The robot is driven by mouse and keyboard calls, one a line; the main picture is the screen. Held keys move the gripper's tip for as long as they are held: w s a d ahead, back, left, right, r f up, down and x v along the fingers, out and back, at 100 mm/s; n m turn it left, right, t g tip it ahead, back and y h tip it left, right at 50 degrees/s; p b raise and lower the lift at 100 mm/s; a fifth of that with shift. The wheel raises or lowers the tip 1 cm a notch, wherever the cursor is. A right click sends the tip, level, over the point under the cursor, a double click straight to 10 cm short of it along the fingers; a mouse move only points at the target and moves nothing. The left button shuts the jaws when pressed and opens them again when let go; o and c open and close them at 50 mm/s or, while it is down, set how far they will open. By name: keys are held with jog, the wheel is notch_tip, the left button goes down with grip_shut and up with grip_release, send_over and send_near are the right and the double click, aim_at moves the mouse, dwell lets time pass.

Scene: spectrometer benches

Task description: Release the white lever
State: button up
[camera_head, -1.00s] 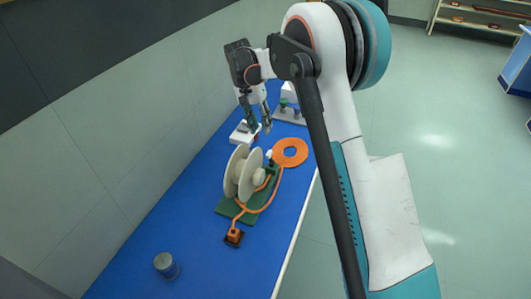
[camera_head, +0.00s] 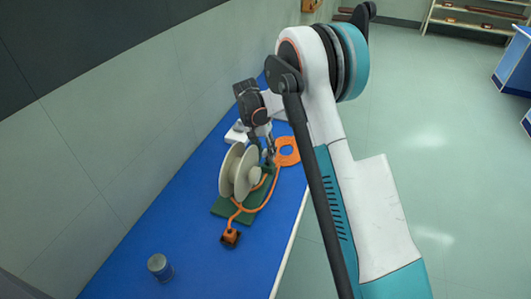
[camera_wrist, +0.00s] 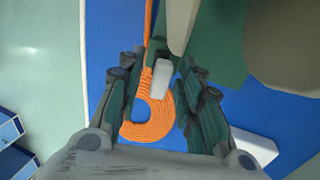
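The white lever (camera_wrist: 160,80) shows in the wrist view as a short pale block between the two fingers of my gripper (camera_wrist: 162,66). The fingers are spread, one on each side, with gaps to the lever. In the head view my gripper (camera_head: 268,153) points down just behind the cream spool (camera_head: 238,172) and hides the lever. The spool stands on a dark green base (camera_head: 222,208); part of this base also shows in the wrist view (camera_wrist: 216,45). I cannot tell the lever's tilt.
An orange coil (camera_head: 289,150) lies on the blue bench (camera_head: 200,245) behind the spool; an orange cord runs forward to a small orange-and-dark block (camera_head: 230,237). A grey cylinder (camera_head: 160,267) stands near the front. A white-based object (camera_head: 236,136) is behind the spool.

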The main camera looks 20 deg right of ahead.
grip_shut()
jog(key=shift+w+a+f+g+h+b, duration=0.15)
jog(key=shift+w+a+g+h+b, duration=0.15)
jog(key=shift+g+h+b, duration=0.3)
jog(key=shift+s, duration=0.1)
